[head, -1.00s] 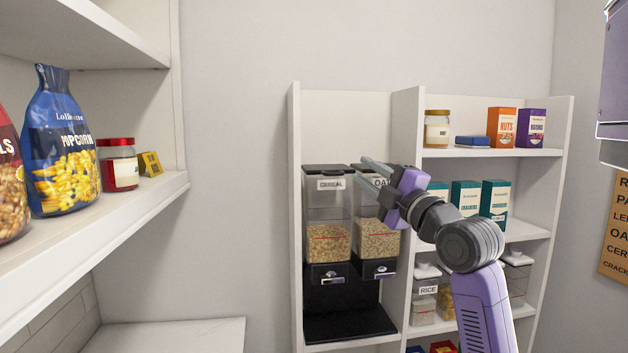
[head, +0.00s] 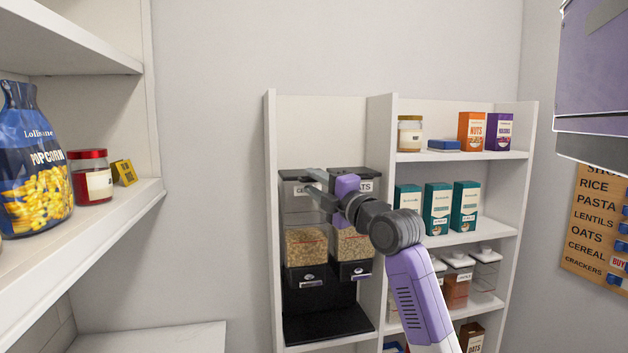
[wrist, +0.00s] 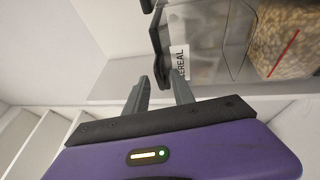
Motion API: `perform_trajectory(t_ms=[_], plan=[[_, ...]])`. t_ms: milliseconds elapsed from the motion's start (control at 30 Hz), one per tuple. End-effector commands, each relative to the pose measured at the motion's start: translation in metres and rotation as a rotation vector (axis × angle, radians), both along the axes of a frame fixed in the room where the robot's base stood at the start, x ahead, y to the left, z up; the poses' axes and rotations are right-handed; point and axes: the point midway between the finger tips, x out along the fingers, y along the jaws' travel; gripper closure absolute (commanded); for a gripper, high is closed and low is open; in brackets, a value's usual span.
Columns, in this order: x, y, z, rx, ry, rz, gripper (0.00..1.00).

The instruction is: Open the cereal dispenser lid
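The cereal dispenser (head: 302,220) is the left of two clear bins with black lids, standing on the shelf unit. Its black lid (head: 292,175) is down, and my gripper partly covers its CEREAL label. My gripper (head: 311,183) is at the upper front of this dispenser, fingers pointing left. In the wrist view the two fingers (wrist: 161,88) stand apart, with a dark edge of the lid (wrist: 158,45) just beyond and between their tips. Contact cannot be told. The CEREAL label (wrist: 181,62) shows sideways beside the right finger.
The oats dispenser (head: 352,240) stands directly right, behind my gripper. Teal boxes (head: 437,208) and jars fill the right shelves. A side shelf at left holds a popcorn bag (head: 36,165) and a red-lidded jar (head: 91,180). A label board (head: 597,225) hangs at right.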

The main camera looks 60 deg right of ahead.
Motion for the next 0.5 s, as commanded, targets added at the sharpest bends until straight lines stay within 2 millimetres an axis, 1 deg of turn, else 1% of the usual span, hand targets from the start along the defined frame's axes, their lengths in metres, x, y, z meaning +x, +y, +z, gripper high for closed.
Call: perform_trajectory(t_ms=[233,267,300,400,500], plan=[[0.001,-0.0005,-0.0002,0.0,0.0,0.0,0.7],[0.001,-0.0005,-0.0002,0.0,0.0,0.0,0.74],[0.0009,-0.0006,-0.0002,0.0,0.0,0.0,0.82],[0.0008,-0.0005,-0.0001,0.0,0.0,0.0,1.0],[0.0008,-0.0005,-0.0002,0.0,0.0,0.0,1.0]])
